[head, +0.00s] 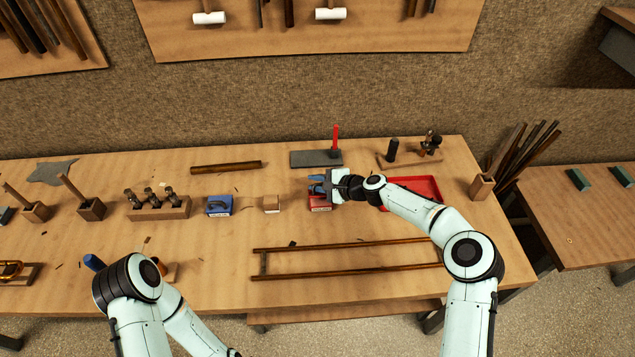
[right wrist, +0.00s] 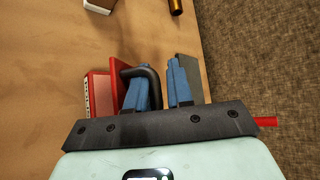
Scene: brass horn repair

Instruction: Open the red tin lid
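The red tin (head: 320,208) stands on the workbench, with my right gripper (head: 318,187) at it and hiding much of it. In the right wrist view the tin's body (right wrist: 98,95) shows at left, with a label on its side. Its red lid (right wrist: 122,88) looks raised on edge beside the body. A dark loop handle (right wrist: 148,70) sticks out from the lid. The blue fingers of my right gripper (right wrist: 162,88) are apart. One finger appears to be inside the loop, with the handle's bar between the fingers. Contact is unclear. My left gripper is out of view.
A dark plate (head: 312,159) with a red-handled tool lies behind. A red tray (head: 425,184) is right, partly under my forearm. Long rods (head: 340,247) lie in front.

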